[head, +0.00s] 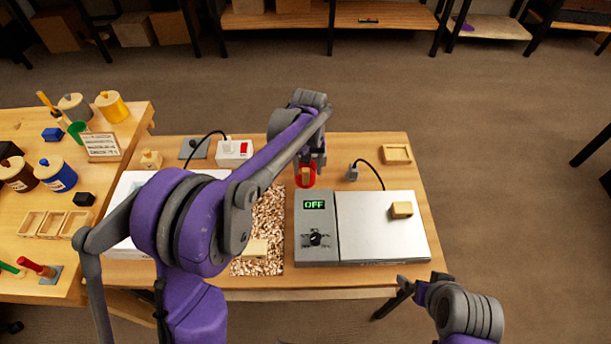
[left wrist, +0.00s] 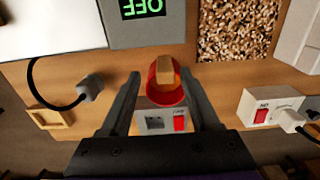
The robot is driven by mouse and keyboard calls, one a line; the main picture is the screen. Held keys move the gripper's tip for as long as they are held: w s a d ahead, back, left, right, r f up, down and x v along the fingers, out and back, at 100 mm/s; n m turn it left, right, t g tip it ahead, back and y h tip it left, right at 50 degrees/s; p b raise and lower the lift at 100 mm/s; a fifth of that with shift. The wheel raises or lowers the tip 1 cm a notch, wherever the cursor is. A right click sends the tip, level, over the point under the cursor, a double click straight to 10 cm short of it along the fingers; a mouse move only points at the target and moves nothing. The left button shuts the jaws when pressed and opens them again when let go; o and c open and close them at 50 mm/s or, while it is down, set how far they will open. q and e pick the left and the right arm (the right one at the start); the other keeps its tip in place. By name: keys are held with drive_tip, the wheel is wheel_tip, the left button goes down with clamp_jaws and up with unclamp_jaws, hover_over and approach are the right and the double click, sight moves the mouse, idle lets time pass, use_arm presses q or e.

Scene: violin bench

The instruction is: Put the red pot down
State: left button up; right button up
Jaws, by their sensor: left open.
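The small red pot (head: 306,181) is at the back of the middle bench, just behind the grey control box with the green OFF display. A wooden piece (left wrist: 165,70) sticks out of its top. My left gripper (head: 307,165) is over the pot from behind. In the left wrist view the pot (left wrist: 165,93) lies between the two open fingers, with a gap on each side. It appears to rest on the bench, but its base is hidden. My right gripper (head: 390,303) is low at the front right, small and dark; its jaws are not clear.
A hot plate (head: 375,240) with a wooden block (head: 401,209) adjoins the control box (head: 315,256). A switch box (left wrist: 180,122) stands close behind the pot; another (head: 235,152) is further left. A speckled mat (head: 268,215) lies left. A wooden tray (head: 397,154) sits back right.

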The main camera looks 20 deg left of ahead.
sight(306, 176)
use_arm(q)
drive_tip(key=f, duration=0.4)
drive_tip(key=shift+w+a+f, duration=0.1)
drive_tip(key=shift+a+f, duration=0.25)
drive_tip(key=shift+f, duration=0.05)
clamp_jaws()
